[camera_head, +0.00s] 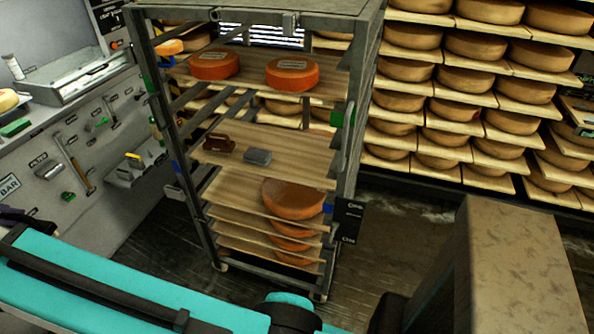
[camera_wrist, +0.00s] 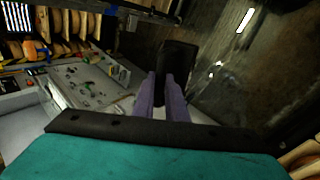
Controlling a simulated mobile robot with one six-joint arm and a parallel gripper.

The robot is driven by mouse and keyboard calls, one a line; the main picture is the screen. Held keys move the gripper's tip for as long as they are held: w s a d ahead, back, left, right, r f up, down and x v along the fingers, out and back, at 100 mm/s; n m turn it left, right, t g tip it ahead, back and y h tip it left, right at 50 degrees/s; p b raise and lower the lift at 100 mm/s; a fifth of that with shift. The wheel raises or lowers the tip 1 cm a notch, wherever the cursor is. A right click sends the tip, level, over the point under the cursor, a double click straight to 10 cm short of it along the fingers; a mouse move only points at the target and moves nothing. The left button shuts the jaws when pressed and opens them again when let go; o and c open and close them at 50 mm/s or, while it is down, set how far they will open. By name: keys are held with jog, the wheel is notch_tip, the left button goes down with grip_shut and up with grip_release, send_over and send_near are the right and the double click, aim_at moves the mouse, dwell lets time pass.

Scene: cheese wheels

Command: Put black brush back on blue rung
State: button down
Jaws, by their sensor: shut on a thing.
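The wheeled rack (camera_head: 352,150) stands in the middle of the head view. Blue tags mark its front posts at left (camera_head: 176,167) and right (camera_head: 326,208). They sit just below the front edge of a wooden board (camera_head: 300,160), which bears a brown brush (camera_head: 218,143) and a grey block (camera_head: 257,157). In the wrist view, my gripper (camera_wrist: 168,88) has its purple fingers shut on a dark, flat-ended thing, which looks like the black brush (camera_wrist: 178,58). It is held over the floor, away from the rack. The fingers hide its lower part.
Orange cheese wheels (camera_head: 292,73) lie on the board above, and a brown wheel (camera_head: 293,198) lies below. Green tags (camera_head: 338,115) mark the upper level. A grey tool wall (camera_head: 70,150) stands at left and a brown block (camera_head: 525,260) at lower right. The marked board's right part is bare.

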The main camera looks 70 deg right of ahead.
jog(key=s+d+f+m+g+b, duration=0.1)
jog(key=s+d+f+m, duration=0.15)
jog(key=d, duration=0.85)
jog(key=s+d+f+m+g+b, duration=0.1)
jog(key=s+d+f, duration=0.25)
jog(key=d, duration=0.65)
jog(key=s+d+f+m+g+b, duration=0.1)
jog(key=s+d+f+m+g, duration=0.2)
jog(key=d, duration=0.8)
jog(key=s+d+f+m+b, duration=0.1)
jog(key=s+d+f+m, duration=0.1)
jog(key=s+d, duration=0.8)
jog(key=s+d+f+m+g+y+b, duration=0.1)
jog(key=s+d+f+m, duration=0.2)
jog(key=s+d, duration=0.8)
notch_tip(320, 180, down, 2)
jog(key=shift+s+f, duration=0.25)
jog(key=shift+s, duration=1)
jog(key=s+d+p, duration=0.3)
jog(key=s+d, duration=0.6)
jog(key=d, duration=0.1)
jog(key=shift+s+d, duration=0.15)
jog(key=shift+d, duration=0.15)
jog(key=shift+d, duration=0.1)
